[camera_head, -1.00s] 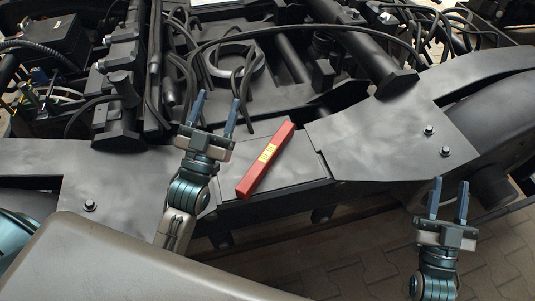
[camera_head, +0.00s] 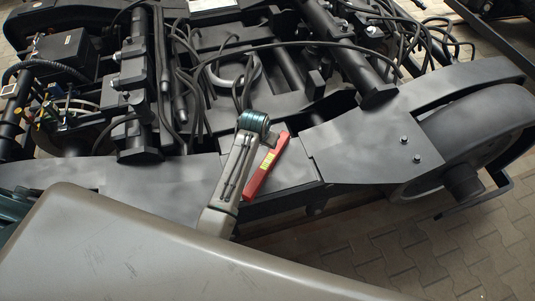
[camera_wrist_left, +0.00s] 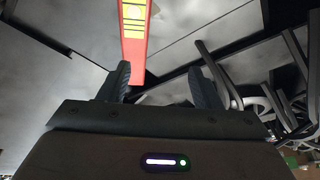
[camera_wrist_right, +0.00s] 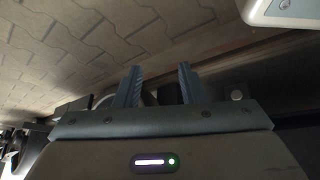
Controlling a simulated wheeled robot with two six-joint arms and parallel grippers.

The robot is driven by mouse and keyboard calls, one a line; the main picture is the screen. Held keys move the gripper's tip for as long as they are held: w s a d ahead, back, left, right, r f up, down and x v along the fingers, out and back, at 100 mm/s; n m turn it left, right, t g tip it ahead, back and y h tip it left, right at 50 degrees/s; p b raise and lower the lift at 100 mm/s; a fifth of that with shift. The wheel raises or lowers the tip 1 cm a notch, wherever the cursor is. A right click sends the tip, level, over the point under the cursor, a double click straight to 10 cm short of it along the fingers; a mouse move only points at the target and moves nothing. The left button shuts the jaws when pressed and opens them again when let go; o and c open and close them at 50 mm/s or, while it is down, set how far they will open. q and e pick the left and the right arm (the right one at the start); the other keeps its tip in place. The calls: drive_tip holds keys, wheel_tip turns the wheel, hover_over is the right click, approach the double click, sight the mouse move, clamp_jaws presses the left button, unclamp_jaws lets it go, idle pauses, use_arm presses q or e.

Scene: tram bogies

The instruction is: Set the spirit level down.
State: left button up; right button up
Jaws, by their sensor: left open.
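The spirit level is a red bar (camera_head: 267,165) with yellow markings. It lies at a slant on the flat dark plate (camera_head: 295,176) of the bogie frame, just right of my left arm in the head view. In the left wrist view the red level (camera_wrist_left: 134,40) runs up from near the fingertips, closer to the left finger. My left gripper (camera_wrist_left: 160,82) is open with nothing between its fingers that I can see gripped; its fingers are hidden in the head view. My right gripper (camera_wrist_right: 159,80) has its fingers apart and empty, and is outside the head view.
Black cables (camera_head: 188,75) and a round ring (camera_head: 235,72) lie behind the plate. A bolted frame plate (camera_head: 375,145) is to the right, with a wheel (camera_head: 470,130) beyond. Paved floor (camera_head: 430,245) is open at the lower right.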

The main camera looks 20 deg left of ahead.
sight(268, 161)
use_arm(q)
drive_tip(key=s+d+g, duration=0.1)
drive_tip(key=s+r+g+p, duration=0.1)
drive_tip(key=g, duration=0.1)
drive_tip(key=s+d+r+g+p, duration=0.1)
drive_tip(key=shift+d+m+g, duration=0.3)
wheel_tip(268, 161, down, 5)
drive_tip(key=shift+r, duration=0.15)
wheel_tip(268, 161, down, 5)
drive_tip(key=shift+a+r, duration=0.1)
drive_tip(key=shift+a, duration=0.05)
drive_tip(key=shift+f, duration=0.55)
clamp_jaws()
use_arm(e)
drive_tip(key=s+f+g, duration=0.2)
drive_tip(key=s+g, duration=0.2)
drive_tip(key=s, duration=0.8)
drive_tip(key=shift+d+f, duration=0.3)
drive_tip(key=shift+d, duration=0.05)
use_arm(q)
drive_tip(key=shift+r, duration=0.2)
use_arm(e)
drive_tip(key=shift+s+r, duration=0.1)
drive_tip(key=shift+s, duration=0.1)
